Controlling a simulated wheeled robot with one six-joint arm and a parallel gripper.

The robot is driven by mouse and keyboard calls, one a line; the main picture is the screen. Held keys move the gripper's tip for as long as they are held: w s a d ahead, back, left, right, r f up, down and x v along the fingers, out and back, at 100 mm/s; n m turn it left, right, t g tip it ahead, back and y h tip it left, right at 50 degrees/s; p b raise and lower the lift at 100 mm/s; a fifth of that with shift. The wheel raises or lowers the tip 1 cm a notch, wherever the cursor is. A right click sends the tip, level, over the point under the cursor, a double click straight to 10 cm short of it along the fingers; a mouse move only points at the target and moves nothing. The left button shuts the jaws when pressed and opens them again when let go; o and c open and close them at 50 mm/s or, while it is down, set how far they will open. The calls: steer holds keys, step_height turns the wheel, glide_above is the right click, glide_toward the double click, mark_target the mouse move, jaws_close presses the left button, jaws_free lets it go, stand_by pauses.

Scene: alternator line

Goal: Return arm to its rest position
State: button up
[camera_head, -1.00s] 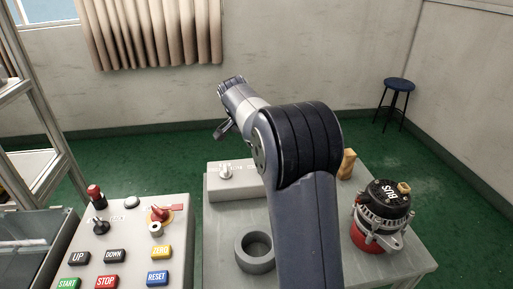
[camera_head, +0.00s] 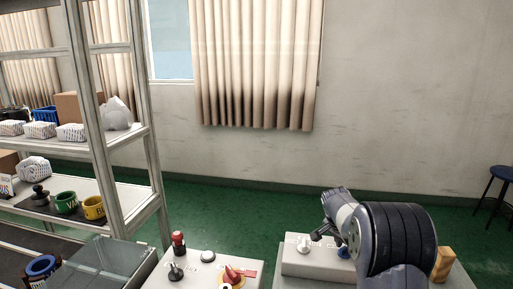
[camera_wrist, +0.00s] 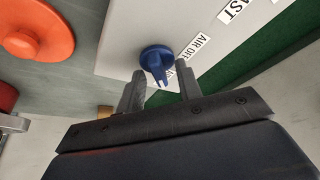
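My arm reaches over a pale control box (camera_head: 300,264) at the lower right of the head view. My gripper (camera_wrist: 159,78) shows in the wrist view with its two grey fingers apart and nothing held between them. A blue knob (camera_wrist: 155,60) on the box's pale panel lies just beyond the fingertips, its pointer toward the gap. Clear space shows on both sides of the pointer. The blue knob also shows in the head view (camera_head: 344,252), partly hidden by my arm. A label beside it reads "AIR OFF" in the wrist view.
A shelf rack (camera_head: 150,150) with boxes and cups stands at the left. A button console (camera_head: 200,276) with a red switch is at the bottom centre. A blue stool (camera_head: 500,174) is at the far right. Green floor is open behind.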

steer(key=shift+s+r+n, duration=0.1)
steer(key=shift+r+n, duration=0.05)
steer(key=shift+n, duration=0.45)
stand_by(0.3)
